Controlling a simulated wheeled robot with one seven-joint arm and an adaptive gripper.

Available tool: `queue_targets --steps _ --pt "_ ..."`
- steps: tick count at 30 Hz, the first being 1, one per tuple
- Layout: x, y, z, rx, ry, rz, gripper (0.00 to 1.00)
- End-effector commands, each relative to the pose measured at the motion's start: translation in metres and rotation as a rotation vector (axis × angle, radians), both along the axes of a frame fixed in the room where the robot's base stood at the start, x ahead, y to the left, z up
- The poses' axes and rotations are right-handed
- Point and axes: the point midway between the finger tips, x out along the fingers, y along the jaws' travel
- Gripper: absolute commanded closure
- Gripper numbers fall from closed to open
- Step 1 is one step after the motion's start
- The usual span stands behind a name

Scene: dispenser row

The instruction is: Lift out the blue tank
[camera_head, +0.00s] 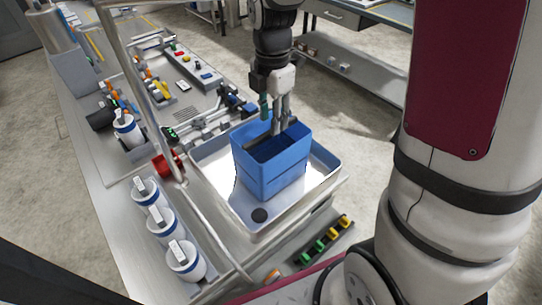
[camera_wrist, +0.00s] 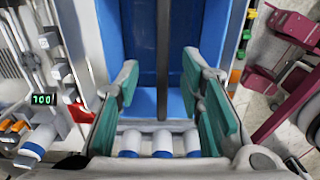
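The blue tank (camera_head: 268,174) stands upright in a shallow grey tray (camera_head: 333,165) with a bright floor. A narrow grey bar spans its open top, and this bar (camera_wrist: 162,60) runs up the middle of the wrist view between my fingers. The tank's blue interior (camera_wrist: 188,30) shows on both sides of the bar. My gripper (camera_head: 276,122) points down at the tank's top opening. In the wrist view its two teal-padded fingers (camera_wrist: 166,98) are apart, one on each side of the bar, with visible gaps. Fingertip depth against the bar is hard to judge.
Several white canisters with blue bands (camera_head: 161,223) stand on the bench left of the tray. A metal rail frame (camera_head: 139,90) rises between them and the tray. Green and yellow blocks (camera_head: 326,240) line the tray's front right. A small display (camera_wrist: 43,99) lies left.

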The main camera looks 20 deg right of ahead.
Motion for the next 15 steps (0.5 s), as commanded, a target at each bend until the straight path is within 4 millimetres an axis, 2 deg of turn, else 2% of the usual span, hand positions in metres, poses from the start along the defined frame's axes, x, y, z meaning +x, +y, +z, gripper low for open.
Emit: queue_targets --steps 5,9,15 --pt "-0.007 0.004 -0.025 0.000 0.006 0.002 0.65" --pt "-0.005 0.004 -0.041 0.001 0.004 0.000 0.65" --pt "-0.004 0.004 -0.045 0.000 0.000 0.000 0.65"
